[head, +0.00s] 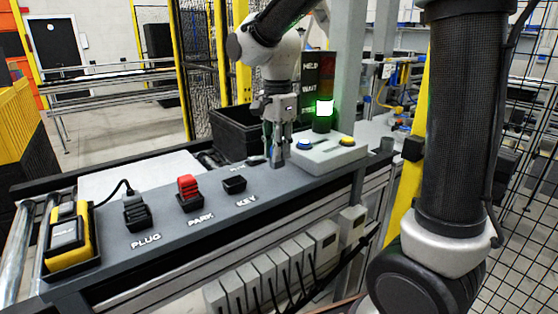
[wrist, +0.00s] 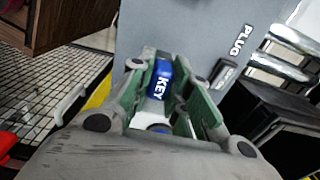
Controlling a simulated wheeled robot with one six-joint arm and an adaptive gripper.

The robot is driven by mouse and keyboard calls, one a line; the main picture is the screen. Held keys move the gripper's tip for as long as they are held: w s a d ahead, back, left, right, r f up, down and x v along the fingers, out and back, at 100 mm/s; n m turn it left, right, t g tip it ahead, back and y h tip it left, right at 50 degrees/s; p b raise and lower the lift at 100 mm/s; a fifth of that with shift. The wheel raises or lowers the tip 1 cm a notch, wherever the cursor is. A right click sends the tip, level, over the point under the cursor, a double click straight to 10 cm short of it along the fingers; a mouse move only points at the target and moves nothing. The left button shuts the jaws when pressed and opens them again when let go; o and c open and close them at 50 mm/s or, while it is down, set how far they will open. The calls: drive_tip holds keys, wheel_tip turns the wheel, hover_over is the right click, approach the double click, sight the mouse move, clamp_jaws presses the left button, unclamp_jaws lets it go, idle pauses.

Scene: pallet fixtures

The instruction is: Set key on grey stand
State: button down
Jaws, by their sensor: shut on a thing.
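My gripper (head: 277,157) points down over the back part of the long grey bench, left of a button box, in the head view. In the wrist view my gripper (wrist: 168,88) is shut on the blue key (wrist: 162,80), which has a white KEY label. The key is mostly hidden by the fingers in the head view. An empty-looking black holder (head: 234,184) sits beside the KEY lettering on the bench. I cannot tell for sure which part is the grey stand; the grey bench top (head: 205,232) bears the lettered places.
A red block (head: 188,187) stands in the PARK holder and a dark plug (head: 135,209) with a cable at PLUG. A yellow-black device (head: 68,245) stands at the left end. The button box (head: 322,151) and green-lit lamp (head: 323,110) are close right of my gripper. A black bin (head: 232,132) is behind.

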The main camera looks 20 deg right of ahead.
sight(278, 167)
drive_tip(key=shift+f, duration=1.55)
drive_tip(key=shift+f, duration=0.1)
drive_tip(key=c, duration=1.3)
unclamp_jaws()
